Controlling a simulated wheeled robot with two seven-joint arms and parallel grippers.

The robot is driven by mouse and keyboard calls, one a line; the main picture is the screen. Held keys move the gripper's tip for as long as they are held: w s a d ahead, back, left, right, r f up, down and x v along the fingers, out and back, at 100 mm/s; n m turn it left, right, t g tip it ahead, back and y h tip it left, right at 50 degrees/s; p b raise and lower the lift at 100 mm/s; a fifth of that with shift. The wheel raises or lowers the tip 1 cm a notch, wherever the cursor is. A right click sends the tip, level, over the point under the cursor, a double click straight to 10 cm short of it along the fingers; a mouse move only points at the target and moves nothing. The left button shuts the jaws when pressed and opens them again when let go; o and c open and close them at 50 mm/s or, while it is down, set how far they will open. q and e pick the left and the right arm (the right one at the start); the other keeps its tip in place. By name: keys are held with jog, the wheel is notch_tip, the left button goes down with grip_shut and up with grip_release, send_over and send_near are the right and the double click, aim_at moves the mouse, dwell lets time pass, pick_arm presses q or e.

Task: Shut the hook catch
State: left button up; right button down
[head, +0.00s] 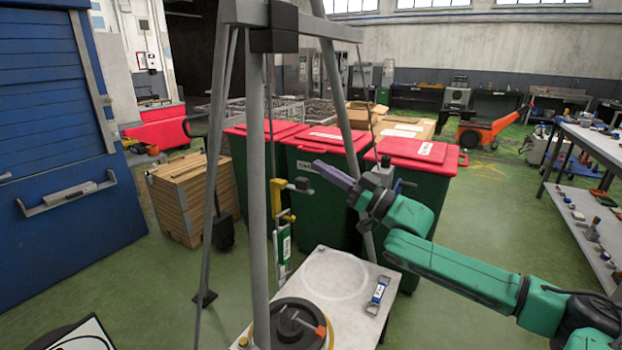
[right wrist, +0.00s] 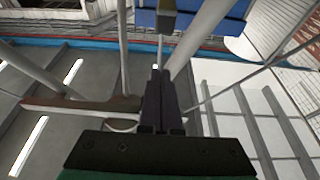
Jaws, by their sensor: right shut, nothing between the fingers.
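A hanging yellow, black and green assembly (head: 283,235) is beside the grey frame leg in the head view. Its upper part is a yellow and black fitting (head: 282,188). I cannot tell for certain which part is the hook catch, or whether it is shut. My right gripper (head: 320,167) is shut and empty, with its purple-grey fingers pointing left, to the right of and apart from the fitting in the picture. In the right wrist view its dark fingers (right wrist: 158,88) are together, below a dark block with a yellowish edge (right wrist: 170,18). My left gripper is out of view.
The grey metal frame (head: 258,180) stands in front of me. A pale tabletop (head: 350,310) bears a dark round disc (head: 272,318), an orange-handled tool (head: 312,326) and a small blue device (head: 379,291). Red-lidded bins (head: 418,153) stand behind. Green floor (head: 480,215) lies open at right.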

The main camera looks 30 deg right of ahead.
aim_at(310, 192)
jog(key=p+x, duration=0.2)
jog(key=x, duration=0.1)
jog(key=shift+r, duration=0.4)
jog(key=f, duration=0.3)
jog(key=shift+w+a+f+p, duration=0.2)
jog(key=shift+f+p, duration=0.15)
jog(key=shift+p, duration=0.05)
jog(key=shift+f, duration=0.45)
